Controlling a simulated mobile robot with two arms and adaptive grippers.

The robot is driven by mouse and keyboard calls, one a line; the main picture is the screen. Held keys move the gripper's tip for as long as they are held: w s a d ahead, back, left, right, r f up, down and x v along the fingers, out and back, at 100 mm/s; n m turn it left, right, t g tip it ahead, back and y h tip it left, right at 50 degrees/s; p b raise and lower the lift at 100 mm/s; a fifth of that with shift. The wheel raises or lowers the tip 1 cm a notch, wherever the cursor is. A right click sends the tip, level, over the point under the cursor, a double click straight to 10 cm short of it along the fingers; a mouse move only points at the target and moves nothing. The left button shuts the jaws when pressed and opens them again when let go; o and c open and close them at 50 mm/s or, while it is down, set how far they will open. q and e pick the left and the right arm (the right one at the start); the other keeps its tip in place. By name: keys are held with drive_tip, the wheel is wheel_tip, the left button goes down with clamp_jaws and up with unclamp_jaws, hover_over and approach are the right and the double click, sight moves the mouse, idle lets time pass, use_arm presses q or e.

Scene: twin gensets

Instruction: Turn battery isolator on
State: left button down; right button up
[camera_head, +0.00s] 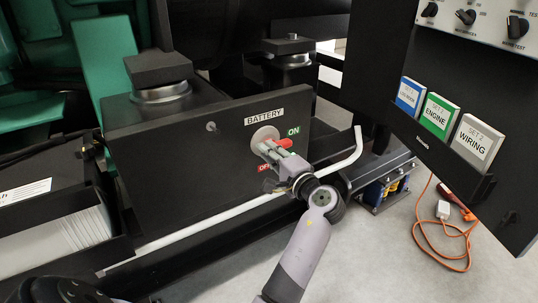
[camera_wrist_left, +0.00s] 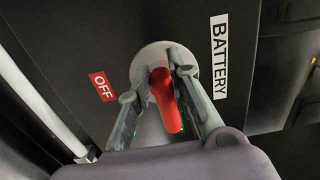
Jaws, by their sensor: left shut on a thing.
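The battery isolator is a red handle (camera_head: 284,143) on a round light grey plate (camera_head: 263,134), set in a black panel under a BATTERY label (camera_head: 264,117). A green ON label (camera_head: 293,132) is to its upper right and a red OFF label (camera_head: 264,168) below it. The handle points right, just below ON. My left gripper (camera_head: 274,152) is at the handle. In the left wrist view the red handle (camera_wrist_left: 166,102) lies between the two fingers of the left gripper (camera_wrist_left: 163,82), which is shut on it; the OFF label (camera_wrist_left: 102,86) is to the left. My right gripper does not show.
A white bent pipe (camera_head: 345,155) runs below and right of the panel. At right, a dark board carries a holder with blue, green and white (camera_head: 476,140) cards. An orange cable (camera_head: 455,235) lies on the grey floor. An open box of papers (camera_head: 55,235) is at left.

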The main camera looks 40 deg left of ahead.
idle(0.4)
use_arm(q)
drive_tip(key=c, duration=1.5)
unclamp_jaws()
drive_tip(key=shift+r, duration=0.1)
wheel_tip(320, 180, up, 10)
drive_tip(key=shift+f, duration=0.1)
